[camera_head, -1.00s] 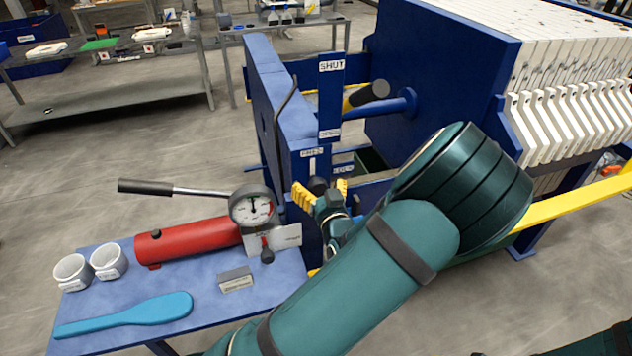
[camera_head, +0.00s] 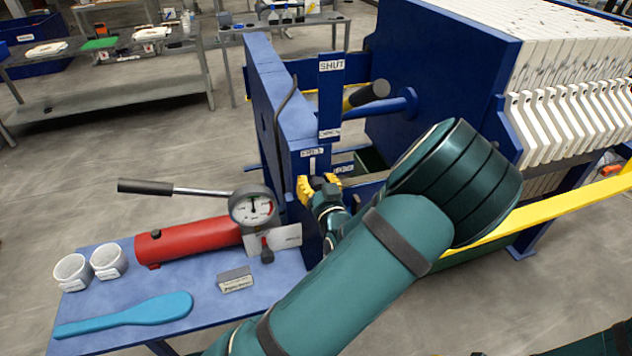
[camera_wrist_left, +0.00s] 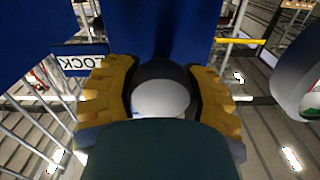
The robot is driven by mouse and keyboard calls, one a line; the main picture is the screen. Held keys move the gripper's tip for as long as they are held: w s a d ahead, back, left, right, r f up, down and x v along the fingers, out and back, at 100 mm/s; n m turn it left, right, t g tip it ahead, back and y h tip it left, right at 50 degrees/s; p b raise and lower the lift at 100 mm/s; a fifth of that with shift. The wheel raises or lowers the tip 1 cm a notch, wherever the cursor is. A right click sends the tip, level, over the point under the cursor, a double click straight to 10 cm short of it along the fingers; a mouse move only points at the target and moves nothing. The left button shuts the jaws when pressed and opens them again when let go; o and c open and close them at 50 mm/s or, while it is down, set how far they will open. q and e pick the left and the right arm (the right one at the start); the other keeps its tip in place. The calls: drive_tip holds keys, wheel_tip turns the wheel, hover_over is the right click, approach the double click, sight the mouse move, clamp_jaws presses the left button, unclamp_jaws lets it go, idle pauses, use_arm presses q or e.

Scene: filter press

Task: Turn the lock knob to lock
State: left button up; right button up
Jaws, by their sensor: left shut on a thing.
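The lock knob (camera_head: 318,182) is a small dark round knob on the blue end frame of the press, below a white label plate. It is mostly hidden by my left gripper (camera_head: 319,186), whose yellow fingers are shut on its two sides. In the left wrist view the knob (camera_wrist_left: 162,72) shows dark with a pale face between the ridged fingers of the left gripper (camera_wrist_left: 161,92). A white LOCK label (camera_wrist_left: 82,63), seen upside down, is left of the fingers there. My right gripper is not in view.
A blue side table (camera_head: 210,308) at the lower left holds a red cylinder pump (camera_head: 188,240) with a gauge and lever, two white cups and a blue paddle. A blue upright marked SHUT (camera_head: 331,95) and a dark-gripped handle (camera_head: 367,95) stand above the knob.

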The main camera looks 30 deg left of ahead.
use_arm(q)
drive_tip(key=m+p, duration=0.2)
drive_tip(key=m, duration=0.1)
drive_tip(key=shift+d+m, duration=0.1)
drive_tip(key=shift+m, duration=0.2)
drive_tip(key=m+p, duration=0.3)
drive_tip(key=m, duration=0.2)
drive_tip(key=shift+m, duration=0.3)
drive_tip(key=m, duration=0.2)
drive_tip(key=m+p, duration=0.1)
drive_tip(key=m, duration=0.1)
drive_tip(key=shift+w+d+f, duration=0.1)
drive_tip(key=shift+f, duration=0.1)
drive_tip(key=shift+f+m, duration=0.15)
drive_tip(key=shift+m, duration=2.25)
